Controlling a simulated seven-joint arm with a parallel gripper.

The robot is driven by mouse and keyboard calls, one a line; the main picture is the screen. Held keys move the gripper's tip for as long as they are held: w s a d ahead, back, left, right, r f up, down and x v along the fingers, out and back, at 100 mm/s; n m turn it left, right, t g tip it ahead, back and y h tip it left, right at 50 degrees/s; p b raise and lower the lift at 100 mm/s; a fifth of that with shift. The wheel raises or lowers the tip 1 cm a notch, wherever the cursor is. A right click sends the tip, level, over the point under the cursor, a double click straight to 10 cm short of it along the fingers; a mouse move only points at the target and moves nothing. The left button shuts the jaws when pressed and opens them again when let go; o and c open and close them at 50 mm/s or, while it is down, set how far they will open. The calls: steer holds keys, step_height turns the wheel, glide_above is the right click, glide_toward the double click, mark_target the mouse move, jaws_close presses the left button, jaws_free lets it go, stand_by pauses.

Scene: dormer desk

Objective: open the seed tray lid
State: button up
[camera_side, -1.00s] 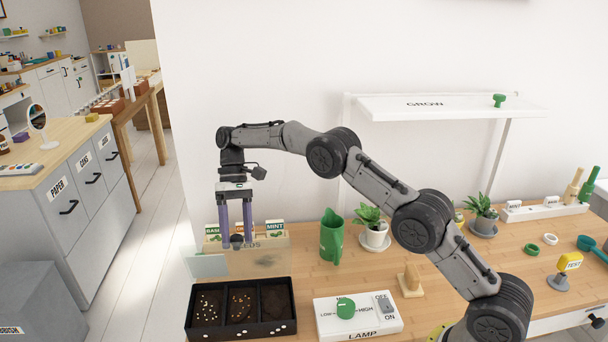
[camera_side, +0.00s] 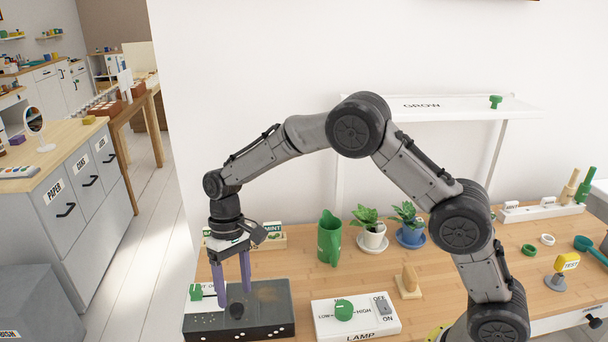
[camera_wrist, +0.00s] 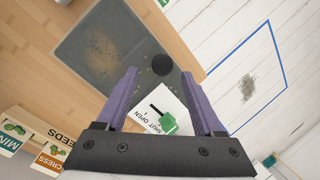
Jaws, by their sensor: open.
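The seed tray (camera_side: 262,334) is a long dark box at the table's left front. Its smoky see-through lid (camera_side: 272,293) lies flat over it, with soil and seeds showing dimly; it also shows in the wrist view (camera_wrist: 72,62). A round black knob (camera_wrist: 161,64) stands on the lid. A white SHUT/OPEN plate (camera_side: 209,294) with a green slider (camera_wrist: 168,124) sits at the lid's left; the slider appears to be at the SHUT end. My gripper (camera_side: 234,300) points down, fingers apart, with the knob between or just beyond its fingertips (camera_wrist: 159,75). Contact cannot be told.
The seed packet box (camera_side: 275,237) stands behind the tray. The lamp control box (camera_side: 355,316) is close on the right. A green jug (camera_side: 330,238) and potted plants (camera_side: 372,228) stand farther back. Floor shows left of the table.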

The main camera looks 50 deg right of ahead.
mark_target(236, 308)
steer(key=shift+s+a+f+t+h, duration=0.35)
steer(key=shift+f+t+h, duration=0.15)
steer(key=shift+f, duration=0.1)
steer(key=shift+s+a+f+t+h, duration=0.3)
steer(key=shift+s+f+t+h, duration=0.05)
steer(key=shift+f+t+h, duration=0.2)
steer(key=shift+a+f, duration=0.1)
step_height(236, 308, up, 14)
steer(key=s+d+r+m+t, duration=0.1)
steer(key=s+d+r+t, duration=0.1)
steer(key=s+d+r, duration=0.2)
steer(key=s+d+r+m+t, duration=0.1)
steer(key=s+d+r+t, duration=0.1)
steer(key=s+d+r, duration=0.3)
steer(key=shift+d+r, duration=1.15)
steer(key=shift+r, duration=1.25)
steer(key=shift+s+y, duration=0.1)
steer(key=shift+y, duration=0.15)
